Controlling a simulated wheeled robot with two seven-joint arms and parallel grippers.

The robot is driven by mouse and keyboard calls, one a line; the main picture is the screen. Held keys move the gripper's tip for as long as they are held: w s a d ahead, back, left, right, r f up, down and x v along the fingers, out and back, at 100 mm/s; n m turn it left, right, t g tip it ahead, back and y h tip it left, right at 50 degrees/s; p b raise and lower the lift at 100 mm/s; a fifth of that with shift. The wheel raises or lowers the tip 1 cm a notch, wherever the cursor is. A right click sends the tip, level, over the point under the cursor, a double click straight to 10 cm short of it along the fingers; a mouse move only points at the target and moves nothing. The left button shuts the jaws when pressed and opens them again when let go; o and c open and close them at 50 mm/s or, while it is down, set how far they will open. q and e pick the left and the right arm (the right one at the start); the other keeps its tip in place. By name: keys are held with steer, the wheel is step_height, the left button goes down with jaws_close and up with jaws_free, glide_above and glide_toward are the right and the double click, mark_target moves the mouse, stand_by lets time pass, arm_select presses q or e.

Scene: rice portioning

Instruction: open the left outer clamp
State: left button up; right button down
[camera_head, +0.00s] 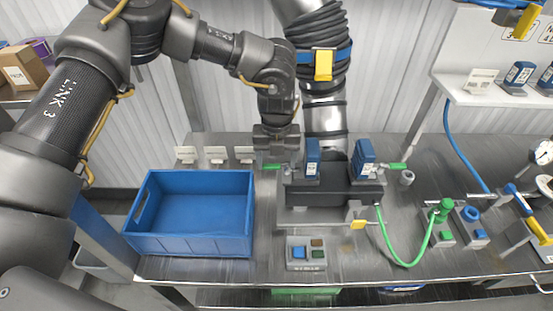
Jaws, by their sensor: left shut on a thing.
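A dark rectangular fixture (335,192) stands on the metal bench, with a blue block at each end of its top. A green-tipped clamp handle (270,167) sticks out at its left side. My left gripper (279,160) points down from above at this left clamp, and it is shut on the clamp's handle; the fingertips are small and partly hidden. A second green clamp handle (397,166) sticks out at the right side, with nothing touching it. My right gripper is not in view.
A blue bin (190,240) stands on the left of the bench. A ribbed duct (320,65) with a blue band comes down behind the fixture. A button box (306,253) sits in front, and a green hose (414,262) loops to the right. A shelf (495,92) hangs at right.

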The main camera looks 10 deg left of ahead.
arm_select(q)
steer(key=shift+s+n, duration=0.1)
steer(key=shift+n, duration=0.2)
steer(key=shift+s+d+n, duration=0.1)
steer(key=shift+s+n, duration=0.05)
steer(key=shift+n, duration=0.45)
steer(key=n, duration=0.3)
steer(key=s+d+n, duration=0.1)
steer(key=n, duration=0.3)
steer(key=d+n, duration=0.1)
steer(key=n, duration=0.3)
steer(key=shift+s+d+r, duration=0.15)
steer(key=shift+s+r, duration=0.05)
steer(key=shift+s, duration=0.1)
steer(key=n+p, duration=0.1)
steer(key=n, duration=0.1)
steer(key=d+n+p, duration=0.1)
steer(key=shift+n, duration=0.4)
steer(key=shift+f+n+p, duration=0.1)
steer(key=shift+n+p, duration=0.2)
steer(key=shift+n, duration=0.2)
steer(key=shift+d, duration=0.1)
steer(key=o, duration=1)
